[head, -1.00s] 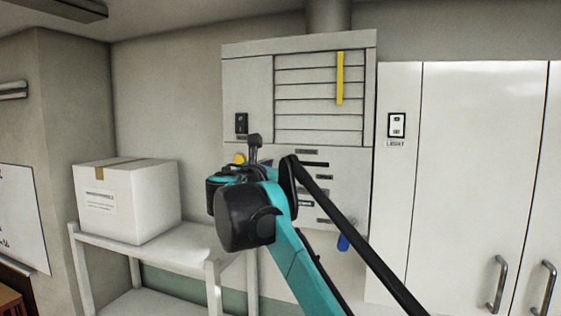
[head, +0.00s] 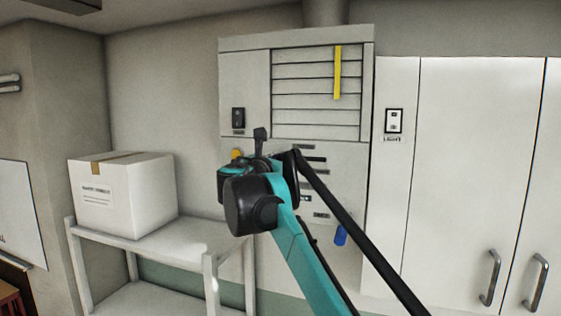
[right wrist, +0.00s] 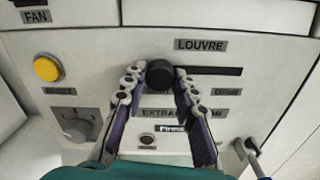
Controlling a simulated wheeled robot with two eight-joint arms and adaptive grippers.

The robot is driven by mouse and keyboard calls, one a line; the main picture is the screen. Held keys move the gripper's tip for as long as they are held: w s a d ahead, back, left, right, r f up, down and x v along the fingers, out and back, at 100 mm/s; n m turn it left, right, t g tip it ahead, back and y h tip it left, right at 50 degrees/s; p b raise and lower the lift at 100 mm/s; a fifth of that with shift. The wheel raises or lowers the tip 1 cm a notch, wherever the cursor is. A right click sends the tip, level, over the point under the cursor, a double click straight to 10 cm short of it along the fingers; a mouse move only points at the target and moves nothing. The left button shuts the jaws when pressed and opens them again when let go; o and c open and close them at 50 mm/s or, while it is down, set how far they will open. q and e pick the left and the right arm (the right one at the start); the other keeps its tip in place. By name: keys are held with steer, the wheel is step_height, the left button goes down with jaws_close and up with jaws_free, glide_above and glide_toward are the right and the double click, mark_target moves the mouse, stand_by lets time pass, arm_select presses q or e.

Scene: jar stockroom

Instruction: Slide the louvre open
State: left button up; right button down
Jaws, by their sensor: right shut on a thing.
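The LOUVRE slider's round black knob (right wrist: 160,75) stands at the left of the visible part of its dark slot (right wrist: 210,71) in the right wrist view. My right gripper (right wrist: 159,82) is shut on the knob, with a finger on each side of it. In the head view my right arm covers the knob and most of the gripper. The slatted louvre panel (head: 305,118) is above, with a yellow strip (head: 338,72) hanging at its upper right. My left gripper is not in view.
A yellow button (right wrist: 47,68) and a rotary dial (right wrist: 76,125) are left of the knob. A grey lever (right wrist: 252,150) sticks out at lower right. A white box (head: 122,192) stands on a shelf at left. Tall white cabinet doors (head: 480,170) are at right.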

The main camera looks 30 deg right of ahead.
mark_target(324, 159)
steer(key=s+d, duration=0.3)
steer(key=s, duration=0.1)
steer(key=s+d, duration=0.3)
steer(key=shift+s+d, duration=0.4)
steer(key=shift+w+a, duration=0.15)
steer(key=shift+a, duration=0.05)
steer(key=c, duration=1.2)
jaws_free()
steer(key=shift+d, duration=0.15)
steer(key=shift+s+d, duration=0.1)
steer(key=shift+s, duration=0.1)
steer(key=shift+s+a, duration=0.2)
steer(key=shift+a, duration=0.35)
steer(key=v, duration=1.1)
steer(key=shift+s+d, duration=0.15)
